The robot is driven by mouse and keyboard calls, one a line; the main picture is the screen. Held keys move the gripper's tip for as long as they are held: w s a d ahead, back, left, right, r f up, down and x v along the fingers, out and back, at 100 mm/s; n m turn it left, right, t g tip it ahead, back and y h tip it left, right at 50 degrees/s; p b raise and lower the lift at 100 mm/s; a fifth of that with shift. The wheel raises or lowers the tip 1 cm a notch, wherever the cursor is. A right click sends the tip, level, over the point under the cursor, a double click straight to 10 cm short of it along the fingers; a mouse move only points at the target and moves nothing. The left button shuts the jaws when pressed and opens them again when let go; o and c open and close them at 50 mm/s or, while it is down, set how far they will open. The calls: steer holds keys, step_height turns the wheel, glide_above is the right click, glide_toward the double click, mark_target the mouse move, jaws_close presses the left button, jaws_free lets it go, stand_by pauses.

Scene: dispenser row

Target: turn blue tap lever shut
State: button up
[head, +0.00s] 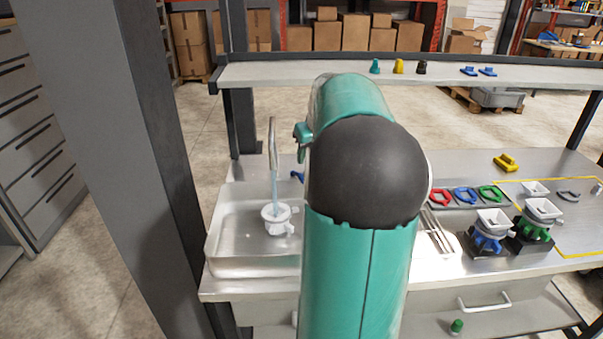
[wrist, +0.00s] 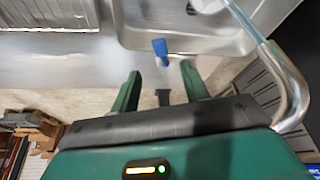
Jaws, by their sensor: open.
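The blue tap lever (wrist: 161,50) shows in the wrist view at the edge of the sink, just beyond my fingertips and roughly between them. In the head view only a small blue piece of the lever (head: 297,175) shows beside my arm; the rest is hidden. My gripper (wrist: 160,69) is open and empty, with a finger on each side and apart from the lever. The curved metal tap spout (head: 272,145) stands over the sink (head: 225,235). A bluish stream seems to fall from it into a white cup (head: 277,226) with handles.
The tap pipe (wrist: 288,75) runs close along my gripper's right side in the wrist view. A shelf (head: 280,75) crosses behind the counter. Red, blue and green rings and two dispensers (head: 490,230) stand right of my arm. A grey post (head: 120,140) is at left.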

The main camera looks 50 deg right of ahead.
mark_target(299, 176)
steer(key=x, duration=0.9)
steer(key=shift+f, duration=0.15)
jaws_close()
